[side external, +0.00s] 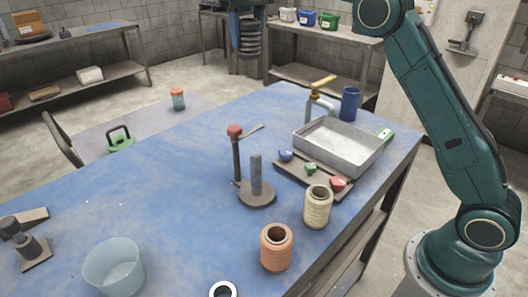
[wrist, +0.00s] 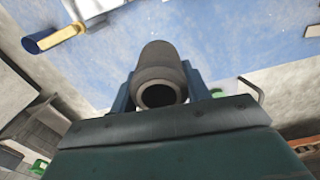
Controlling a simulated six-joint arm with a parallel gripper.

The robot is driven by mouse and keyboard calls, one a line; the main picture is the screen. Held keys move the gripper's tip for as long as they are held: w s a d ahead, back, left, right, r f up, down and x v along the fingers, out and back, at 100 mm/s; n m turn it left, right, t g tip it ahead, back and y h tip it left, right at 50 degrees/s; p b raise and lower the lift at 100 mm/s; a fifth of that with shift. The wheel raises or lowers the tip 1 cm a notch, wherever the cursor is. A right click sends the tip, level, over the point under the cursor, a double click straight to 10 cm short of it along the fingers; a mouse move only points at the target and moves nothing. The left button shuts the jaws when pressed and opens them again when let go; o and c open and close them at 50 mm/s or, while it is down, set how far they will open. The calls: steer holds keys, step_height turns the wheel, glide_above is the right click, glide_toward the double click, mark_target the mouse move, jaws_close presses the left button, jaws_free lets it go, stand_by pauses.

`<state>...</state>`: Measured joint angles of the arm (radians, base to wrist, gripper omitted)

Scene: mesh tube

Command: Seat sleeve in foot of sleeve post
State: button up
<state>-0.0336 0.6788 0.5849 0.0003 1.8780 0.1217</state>
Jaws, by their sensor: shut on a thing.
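My gripper (wrist: 161,88) is out of the side view. In the wrist view its two blue fingers are shut on a grey-brown hollow sleeve (wrist: 157,60), one on each side. The sleeve's open end faces the camera; its far end is hidden. In the side view the sleeve post (side external: 256,176) stands upright, a grey rod on a round dark foot (side external: 259,199) near the middle of the blue table. A thinner dark upright with a red knob (side external: 235,131) and a lever rises beside it. The sleeve is not seen in the side view, so its distance from the post cannot be told.
Right of the post are a rack with coloured pieces (side external: 311,170), a grey tray (side external: 339,146), a tap (side external: 320,95) and a blue cup (side external: 350,103). A cream spool (side external: 317,207) and an orange spool (side external: 276,248) stand in front. A clear tub (side external: 113,266) is front left. The table's left middle is clear.

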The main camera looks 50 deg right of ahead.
steer(key=a, duration=0.1)
steer(key=m, duration=0.8)
glide_above(256, 154)
steer(key=shift+f, duration=2.7)
steer(key=shift+f, duration=0.1)
step_height(256, 154, down, 16)
steer(key=shift+r, duration=0.2)
steer(key=shift+f, duration=0.1)
steer(key=shift+f, duration=2)
steer(key=shift+f, duration=0.1)
